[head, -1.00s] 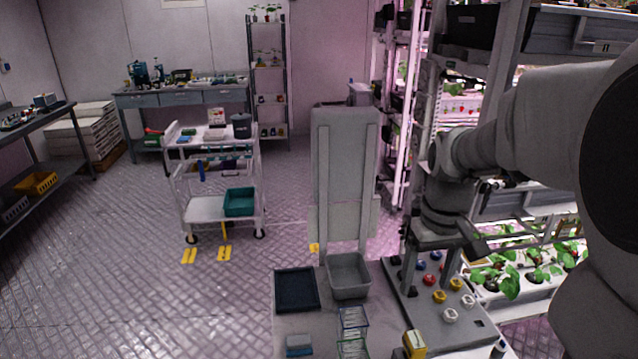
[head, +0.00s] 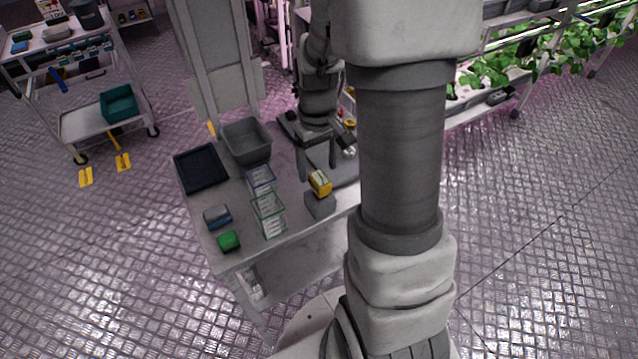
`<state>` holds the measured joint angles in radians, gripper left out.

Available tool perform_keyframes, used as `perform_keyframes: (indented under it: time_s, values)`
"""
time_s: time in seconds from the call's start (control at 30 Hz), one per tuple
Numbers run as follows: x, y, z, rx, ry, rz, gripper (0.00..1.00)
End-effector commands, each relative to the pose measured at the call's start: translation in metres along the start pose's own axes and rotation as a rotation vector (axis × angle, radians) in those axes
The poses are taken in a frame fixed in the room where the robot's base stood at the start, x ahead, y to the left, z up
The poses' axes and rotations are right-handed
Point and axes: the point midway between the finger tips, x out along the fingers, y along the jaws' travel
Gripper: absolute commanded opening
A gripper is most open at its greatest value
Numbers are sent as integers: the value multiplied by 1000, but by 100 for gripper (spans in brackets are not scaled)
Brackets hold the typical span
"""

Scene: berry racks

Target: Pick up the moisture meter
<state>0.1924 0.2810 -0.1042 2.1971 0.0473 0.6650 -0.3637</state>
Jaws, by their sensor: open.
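The likely moisture meter is a small yellow device (head: 320,183) with a pale face. It rests on a grey block (head: 320,206) near the right front edge of the grey worktable (head: 290,225). My gripper (head: 317,176) points down with its two fingers apart, close to the yellow device and, in the picture, just above or behind it. Nothing shows between the fingers. I cannot tell the exact gap in depth between the fingers and the device.
On the table are a black tray (head: 201,168), a grey bin (head: 247,141), clear racks (head: 268,205), a blue-grey block (head: 217,216) and a green block (head: 229,241). A board with coloured knobs lies behind my gripper. A white cart (head: 82,122) stands at the left.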

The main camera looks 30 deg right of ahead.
Motion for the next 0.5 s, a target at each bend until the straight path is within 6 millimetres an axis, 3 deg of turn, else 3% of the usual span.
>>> perform_keyframes:
  time_s: [0.23, 0.5]
  values:
    - [37, 2, 5, -1, -4, -1, 78]
    - [46, 2, 4, 0, 0, 0, 78]
